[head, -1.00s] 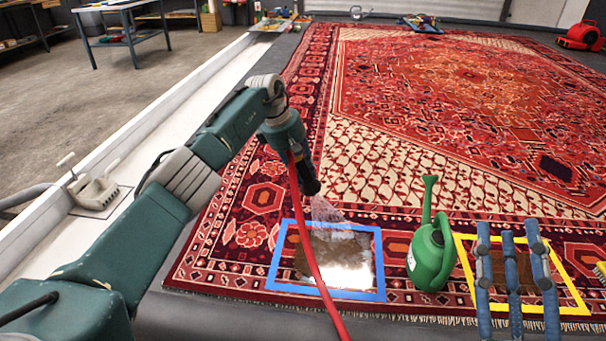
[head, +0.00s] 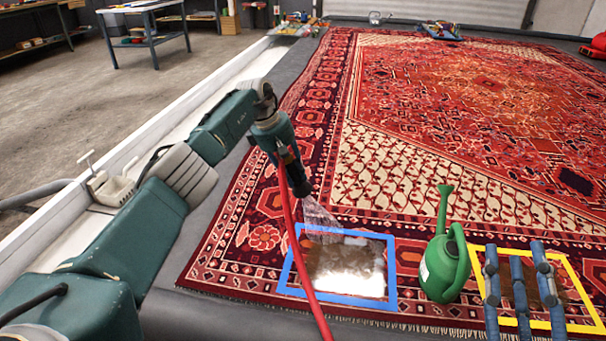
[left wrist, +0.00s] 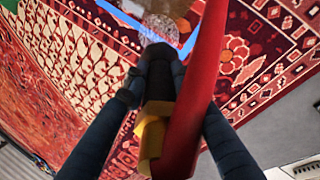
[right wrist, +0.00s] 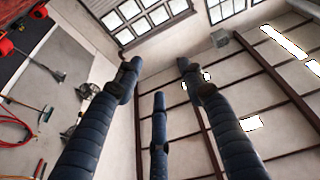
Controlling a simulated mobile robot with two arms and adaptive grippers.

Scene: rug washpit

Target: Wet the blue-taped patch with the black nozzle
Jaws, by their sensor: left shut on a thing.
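The blue-taped patch (head: 290,262) lies on the rug at its near left. Inside it, brown soil shows at the top and right, and a bright wet sheen covers much of the middle and bottom. My left gripper (head: 292,170) is shut on the black nozzle (left wrist: 160,82), which has a yellow band and a red hose (head: 297,245). The nozzle points down toward the patch, and a pale spray fans from its tip onto the patch's upper part. My right gripper (head: 516,250) is open and empty, in front of the yellow-taped patch (head: 572,285).
A green watering can (head: 441,268) stands between the two taped patches. The patterned rug (head: 440,110) fills the floor beyond. A white gutter edge (head: 190,92) runs along the left. A blue tray (head: 440,32) lies at the rug's far edge.

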